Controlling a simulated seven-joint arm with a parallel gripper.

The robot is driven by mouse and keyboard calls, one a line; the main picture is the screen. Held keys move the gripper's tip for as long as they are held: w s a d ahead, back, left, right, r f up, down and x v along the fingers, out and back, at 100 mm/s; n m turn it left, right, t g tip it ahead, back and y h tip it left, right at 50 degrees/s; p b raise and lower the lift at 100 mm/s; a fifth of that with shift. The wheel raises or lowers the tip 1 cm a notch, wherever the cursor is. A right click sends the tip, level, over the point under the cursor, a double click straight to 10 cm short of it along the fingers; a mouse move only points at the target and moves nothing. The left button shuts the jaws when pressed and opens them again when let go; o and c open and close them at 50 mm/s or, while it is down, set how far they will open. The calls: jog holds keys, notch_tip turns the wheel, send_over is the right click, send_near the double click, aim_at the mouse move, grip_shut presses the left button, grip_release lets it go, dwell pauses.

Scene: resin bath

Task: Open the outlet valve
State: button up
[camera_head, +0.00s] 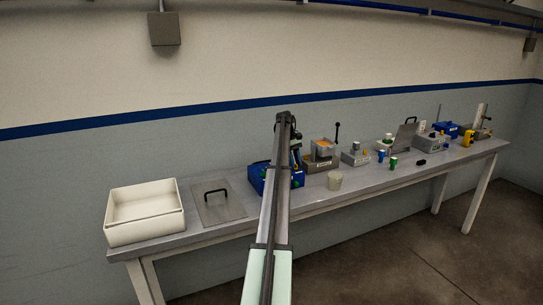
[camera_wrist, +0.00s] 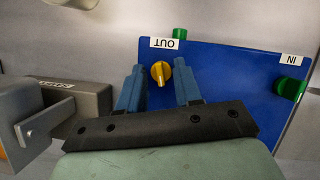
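In the wrist view, a blue panel (camera_wrist: 235,85) carries a white OUT label (camera_wrist: 164,43) and a white IN label (camera_wrist: 291,59), each beside a green port. A yellow valve knob (camera_wrist: 161,73) sits near the OUT label, next to the green outlet port (camera_wrist: 179,34). My gripper (camera_wrist: 160,66) is open, with one blue finger on each side of the knob. Gaps show between the fingers and the knob; I cannot tell their depth. In the head view the blue unit (camera_head: 257,177) is partly hidden behind my arm.
A grey box (camera_wrist: 85,105) with a metal bracket is close left of my fingers in the wrist view.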

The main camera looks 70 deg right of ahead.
jog(key=n, duration=0.1)
jog(key=n+h, duration=0.1)
jog(key=n, duration=0.1)
jog(key=shift+a+n, duration=0.25)
jog(key=shift+n, duration=0.15)
jog(key=n+h, duration=0.1)
jog(key=n, duration=0.2)
jog(key=shift+a+n+g+h, duration=0.1)
jog(key=shift+n+g+h, duration=0.2)
jog(key=shift+h, duration=0.1)
jog(key=n+h, duration=0.1)
jog(key=n, duration=0.2)
jog(key=n+t+h, duration=0.1)
jog(key=n, duration=0.3)
jog(key=shift+s+a+h, duration=0.1)
jog(key=shift+a+h, duration=0.05)
jog(key=shift+h, duration=0.15)
jog(key=v, duration=1.4)
jog(key=w+a+f+t+h, duration=0.1)
jog(key=w+a+f, duration=0.1)
jog(key=w, duration=0.9)
jog(key=w+a+f+n+t+h, duration=0.1)
jog(key=w+a, duration=0.3)
jog(key=w, duration=0.7)
jog(key=shift+w+f+t+h, duration=0.4)
jog(key=shift+f+t+h, duration=0.1)
jog(key=shift+h, duration=0.2)
